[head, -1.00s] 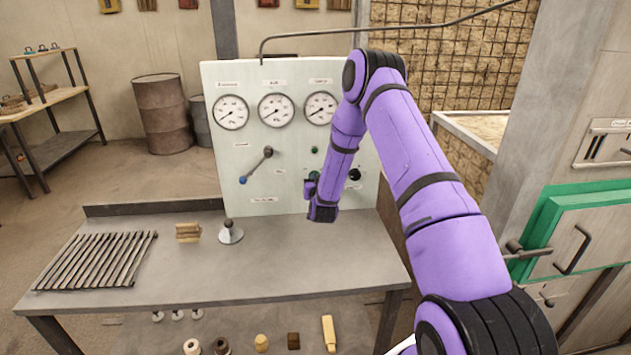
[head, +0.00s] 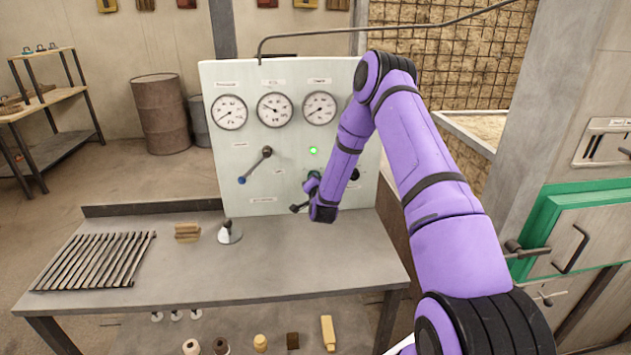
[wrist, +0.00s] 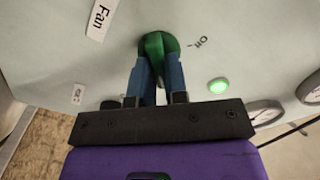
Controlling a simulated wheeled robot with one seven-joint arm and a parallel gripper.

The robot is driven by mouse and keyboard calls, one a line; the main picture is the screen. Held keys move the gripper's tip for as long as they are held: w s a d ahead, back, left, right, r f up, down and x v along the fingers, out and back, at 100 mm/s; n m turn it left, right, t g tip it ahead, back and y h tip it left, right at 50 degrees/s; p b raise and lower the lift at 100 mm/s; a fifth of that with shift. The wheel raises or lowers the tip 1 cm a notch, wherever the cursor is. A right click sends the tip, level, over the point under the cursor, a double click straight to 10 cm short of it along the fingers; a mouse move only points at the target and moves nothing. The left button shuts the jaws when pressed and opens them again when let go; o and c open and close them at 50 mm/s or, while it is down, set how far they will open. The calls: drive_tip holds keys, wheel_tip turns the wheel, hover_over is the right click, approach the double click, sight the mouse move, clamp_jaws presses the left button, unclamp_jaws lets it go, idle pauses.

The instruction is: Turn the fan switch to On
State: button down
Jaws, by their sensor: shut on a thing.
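The fan switch is a green knob (wrist: 157,45) on the pale panel, with a "Fan" label (wrist: 101,18) beside it in the wrist view. My gripper (wrist: 159,66) is shut on the knob, one blue finger on each side. The knob's ridge lies between the fingertips. A small position label (wrist: 200,43) sits beside the knob. A round indicator light (wrist: 217,86) glows bright green and also shows lit in the head view (head: 313,150). In the head view the knob (head: 314,175) is partly hidden by my gripper and wrist.
The panel (head: 225,165) also carries three gauges and a lever with a blue end (head: 257,165). A black knob (head: 355,174) is to the right of my wrist. The table (head: 180,270) below holds rods, a small block and a metal stand.

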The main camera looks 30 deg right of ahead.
idle(0.5)
drive_tip(key=c, duration=1.1)
unclamp_jaws()
drive_tip(key=shift+c, duration=0.2)
drive_tip(key=v, duration=1.1)
drive_tip(key=shift+w, duration=0.1)
